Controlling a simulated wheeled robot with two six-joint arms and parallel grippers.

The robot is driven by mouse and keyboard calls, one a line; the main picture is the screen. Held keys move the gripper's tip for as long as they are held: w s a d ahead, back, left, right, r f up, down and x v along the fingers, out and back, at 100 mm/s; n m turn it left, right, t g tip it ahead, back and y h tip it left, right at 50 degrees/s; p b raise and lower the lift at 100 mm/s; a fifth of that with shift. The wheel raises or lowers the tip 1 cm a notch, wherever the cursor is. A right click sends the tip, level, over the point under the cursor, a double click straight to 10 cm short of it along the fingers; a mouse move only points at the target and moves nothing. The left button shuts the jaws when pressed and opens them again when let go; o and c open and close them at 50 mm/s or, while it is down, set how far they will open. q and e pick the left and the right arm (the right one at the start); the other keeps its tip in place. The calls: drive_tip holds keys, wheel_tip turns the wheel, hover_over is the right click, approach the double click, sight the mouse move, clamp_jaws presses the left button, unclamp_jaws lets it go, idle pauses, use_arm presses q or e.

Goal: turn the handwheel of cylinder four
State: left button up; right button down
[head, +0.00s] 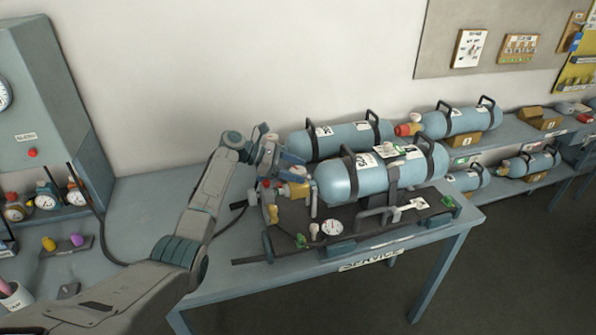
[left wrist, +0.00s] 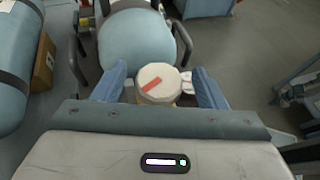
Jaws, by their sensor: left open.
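A light-blue cylinder (head: 365,177) lies on the dark breathing set on the service bench. A valve with yellow and red parts (head: 293,189) sits at its left end. In the left wrist view a round off-white handwheel (left wrist: 157,82) with a red stripe faces the camera, in front of the cylinder's rounded end (left wrist: 138,42). I cannot read a number four on any cylinder. My left gripper (head: 277,170) is at the valve end. It is open, its two blue fingers (left wrist: 157,88) on either side of the handwheel, with no clear sign of contact. My right gripper is out of view.
A second blue cylinder (head: 340,139) lies just behind. A pressure gauge (head: 332,227) sits on the front of the set. A grey test cabinet (head: 50,110) with gauges and hoses stands at the left. Shelves at the right hold more cylinders (head: 462,120).

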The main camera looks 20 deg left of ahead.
use_arm(q)
drive_tip(key=b+v, duration=0.3)
drive_tip(key=v, duration=0.7)
